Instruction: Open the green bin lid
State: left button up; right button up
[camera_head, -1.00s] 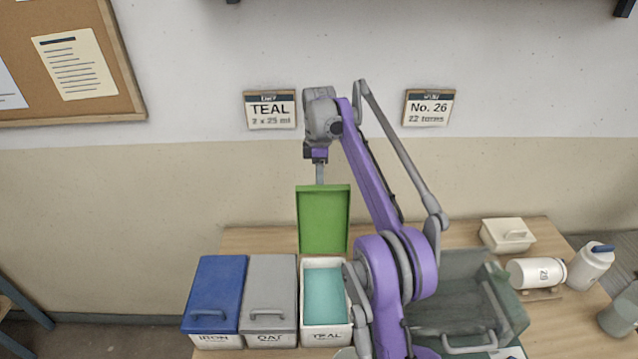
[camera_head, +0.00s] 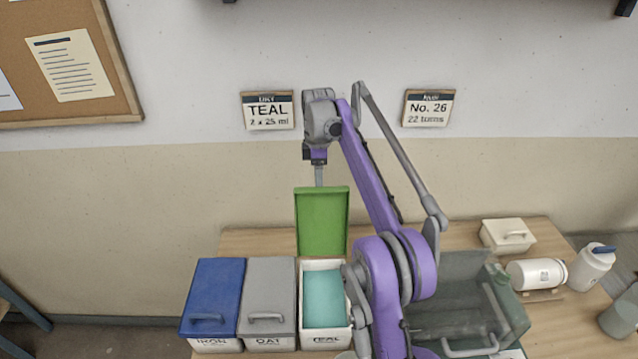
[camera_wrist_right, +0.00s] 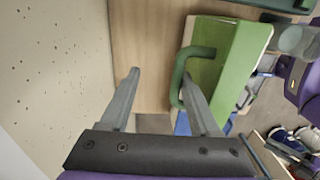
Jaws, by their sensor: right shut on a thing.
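The green lid (camera_head: 322,222) stands upright, swung open at the back of the TEAL bin (camera_head: 325,340). The bin is white and its teal contents show. My right gripper (camera_head: 319,174) is at the lid's top edge, its fingers partly hidden behind the lid. In the right wrist view the green lid (camera_wrist_right: 228,62) and its handle (camera_wrist_right: 182,72) show; one finger of my right gripper (camera_wrist_right: 160,82) reaches the handle's loop, and the gripper is shut on the handle. My left gripper is not in view.
A blue-lidded bin (camera_head: 217,285) and a grey-lidded bin (camera_head: 268,280) stand closed at the left. A grey-green open container (camera_head: 475,275) stands right of my arm. A white box (camera_head: 507,235), a white jar (camera_head: 536,272) and a bottle (camera_head: 590,268) are at the right. The wall is behind the table.

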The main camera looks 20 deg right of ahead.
jog(key=shift+w, duration=0.1)
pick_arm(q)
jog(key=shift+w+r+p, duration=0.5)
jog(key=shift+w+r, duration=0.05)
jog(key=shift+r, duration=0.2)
pick_arm(e)
notch_tip(320, 180, up, 8)
jog(key=shift+f, duration=0.25)
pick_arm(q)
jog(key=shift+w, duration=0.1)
pick_arm(e)
jog(key=shift+w+d, duration=0.1)
jog(key=shift+w, duration=0.05)
